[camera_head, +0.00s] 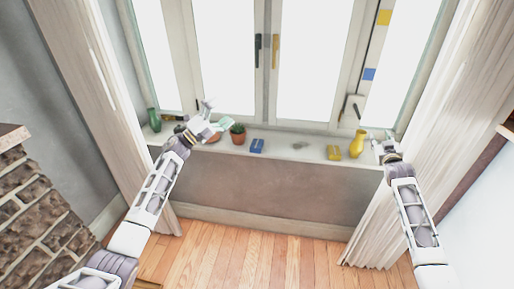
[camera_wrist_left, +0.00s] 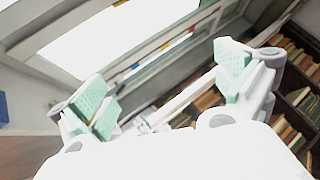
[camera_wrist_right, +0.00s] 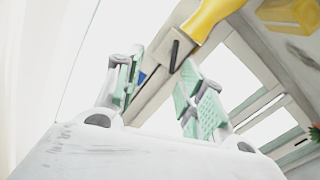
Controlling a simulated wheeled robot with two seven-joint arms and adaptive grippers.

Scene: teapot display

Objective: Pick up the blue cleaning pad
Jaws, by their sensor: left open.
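The blue cleaning pad (camera_head: 257,146) lies on the window sill, right of a potted plant. In the left wrist view a blue patch (camera_wrist_left: 3,108) at the left edge may be this pad; only a sliver shows. My left gripper (camera_head: 215,114) is open and empty above the sill, left of the pad and apart from it. Its two green-padded fingers stand wide apart in its wrist view (camera_wrist_left: 163,80). My right gripper (camera_head: 383,139) is at the sill's right end, beside the yellow vase (camera_head: 357,144). Its fingers are apart with nothing held in its wrist view (camera_wrist_right: 163,82).
On the sill (camera_head: 285,140) are a potted plant (camera_head: 237,133) beside my left gripper, a green vase (camera_head: 153,119) at the far left and a yellow pad (camera_head: 334,152). The windows (camera_head: 305,60) rise behind, with curtains (camera_head: 455,100) at the sides. The sill right of the blue pad is mostly clear.

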